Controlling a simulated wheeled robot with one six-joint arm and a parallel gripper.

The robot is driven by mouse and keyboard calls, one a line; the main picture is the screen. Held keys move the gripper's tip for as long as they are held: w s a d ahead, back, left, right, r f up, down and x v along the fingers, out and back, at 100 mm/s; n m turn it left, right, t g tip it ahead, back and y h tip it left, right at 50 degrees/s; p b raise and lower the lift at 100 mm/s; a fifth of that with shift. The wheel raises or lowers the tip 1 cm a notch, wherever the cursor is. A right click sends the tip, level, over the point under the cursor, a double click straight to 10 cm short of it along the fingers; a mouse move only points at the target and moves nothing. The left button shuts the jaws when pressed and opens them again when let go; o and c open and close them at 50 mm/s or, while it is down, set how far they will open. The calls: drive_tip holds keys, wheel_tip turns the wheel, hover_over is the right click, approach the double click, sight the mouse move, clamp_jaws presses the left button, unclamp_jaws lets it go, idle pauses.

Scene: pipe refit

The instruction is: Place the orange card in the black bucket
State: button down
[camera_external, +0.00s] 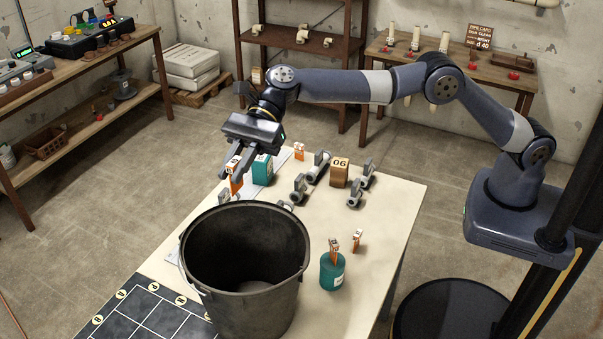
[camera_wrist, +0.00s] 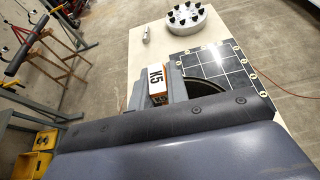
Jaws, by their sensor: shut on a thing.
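The black bucket (camera_external: 225,310) stands upright on the near part of the pale table, with its wide mouth open upward. My gripper (camera_external: 232,176) is shut on the orange card (camera_external: 236,185), which has a white label and is held above the table, behind and left of the bucket's rim.
A teal block (camera_external: 263,169) stands close beside the held card. A teal holder (camera_external: 332,272) with orange pieces stands right of the bucket. A wooden block marked 06 (camera_external: 340,172) and several grey pipe fittings lie at the back. A dark gridded mat (camera_external: 150,312) lies at front left.

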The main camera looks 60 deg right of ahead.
sight(243, 184)
wheel_tip(243, 184, down, 6)
drive_tip(key=shift+a+f, duration=0.1)
drive_tip(key=shift+f, duration=0.1)
wheel_tip(243, 184, down, 10)
drive_tip(key=b, duration=0.4)
drive_tip(key=shift+r, duration=0.2)
drive_tip(key=c, duration=1.3)
unclamp_jaws()
wheel_tip(243, 184, up, 7)
drive_tip(key=p, duration=0.3)
drive_tip(key=shift+p, duration=0.3)
